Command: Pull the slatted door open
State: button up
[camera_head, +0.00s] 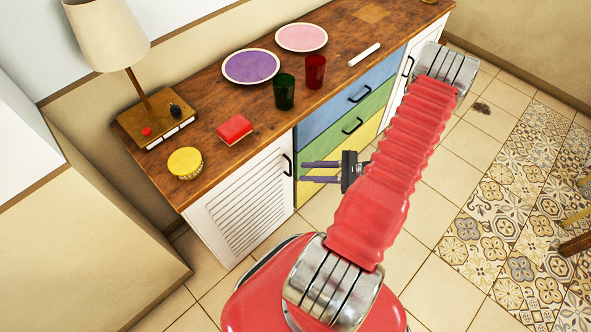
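The slatted door (243,205) is white with horizontal louvres, at the left end of a low wooden-topped cabinet. It looks closed. Its black bar handle (287,165) is upright near the door's upper right edge. My gripper (303,172) is in front of the drawers, just right of the handle. Its two long fingers point left and are apart, with nothing visible between them. The fingertips look close to the handle, but I cannot tell the gap in depth. My red arm covers part of the drawers.
Blue (345,103), green (350,127) and yellow (336,174) drawers lie right of the door. A lamp (112,45), plates (251,66), cups (284,91) and a red box (234,129) stand on the cabinet top (205,105). Tiled floor (317,207) in front looks clear.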

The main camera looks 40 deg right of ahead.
aim_at(291, 169)
jog(key=s+d+f+m+t+h, duration=0.4)
jog(key=s+f+m+t+h, duration=0.1)
jog(key=f, duration=0.4)
jog(key=m+h, duration=0.1)
jog(key=m, duration=0.1)
jog(key=shift+f+m, duration=0.3)
jog(key=shift+f, duration=0.05)
jog(key=shift+w, duration=0.1)
jog(key=x, duration=1.3)
jog(key=shift+w, duration=0.25)
jog(key=shift+r, duration=0.1)
jog(key=shift+c, duration=0.4)
grip_shut()
dwell(0.3)
jog(key=shift+s, duration=0.15)
